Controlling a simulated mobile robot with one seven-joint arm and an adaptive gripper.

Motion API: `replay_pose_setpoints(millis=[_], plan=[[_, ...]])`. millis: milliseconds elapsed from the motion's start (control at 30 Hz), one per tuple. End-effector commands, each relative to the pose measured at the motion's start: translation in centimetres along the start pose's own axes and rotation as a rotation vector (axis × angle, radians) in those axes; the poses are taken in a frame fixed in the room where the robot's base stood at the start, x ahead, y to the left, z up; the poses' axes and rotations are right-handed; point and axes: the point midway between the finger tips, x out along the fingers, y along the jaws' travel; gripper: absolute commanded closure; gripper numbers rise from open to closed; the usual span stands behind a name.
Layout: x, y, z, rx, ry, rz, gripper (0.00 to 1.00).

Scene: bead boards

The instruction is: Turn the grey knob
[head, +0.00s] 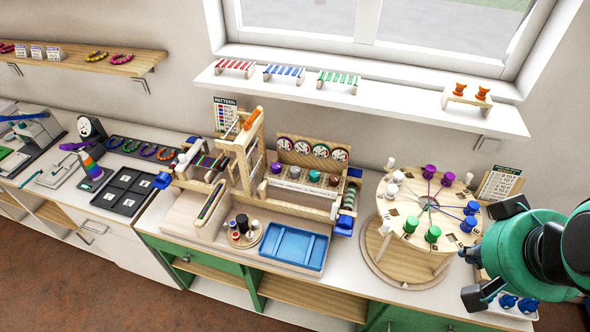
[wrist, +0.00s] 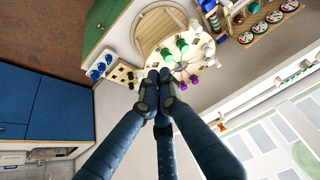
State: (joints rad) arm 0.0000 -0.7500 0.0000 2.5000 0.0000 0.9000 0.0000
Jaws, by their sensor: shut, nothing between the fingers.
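A row of small knobs sits below several round dials (head: 313,150) on the wooden loom-like frame in the head view. A pale greyish knob (head: 294,172) is in this row, beside a purple knob (head: 275,167) and a green one (head: 314,175). It is small, so I cannot be sure of its exact colour. My gripper (wrist: 159,85) is shut and empty, its fingers together in the wrist view. It is well to the right of the knob row, near the round bobbin table. The grey knob cannot be made out in the wrist view.
The round wooden table (head: 391,229) with purple, blue, green and white bobbins stands between the loom and my arm. A blue tray (head: 291,247) lies in front of the loom. A window shelf (head: 390,99) with small racks runs above.

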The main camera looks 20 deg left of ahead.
Motion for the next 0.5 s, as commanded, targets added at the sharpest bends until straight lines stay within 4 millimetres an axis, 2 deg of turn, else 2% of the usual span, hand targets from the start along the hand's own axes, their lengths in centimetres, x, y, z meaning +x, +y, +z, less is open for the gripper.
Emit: replay_pose_setpoints(millis=[33, 200, 233, 367, 500], plan=[[0.0, 0.0, 0.0, 0.000, 0.000, 0.000, 0.90], [-0.1, -0.2, -0.5, -0.009, -0.004, -0.003, 0.56], [-0.1, -0.2, -0.7, -0.012, -0.005, -0.004, 0.53], [-0.2, -0.7, -2.2, -0.038, -0.020, -0.011, 0.53], [-0.1, -1.7, -4.8, -0.086, -0.045, -0.024, 0.53]])
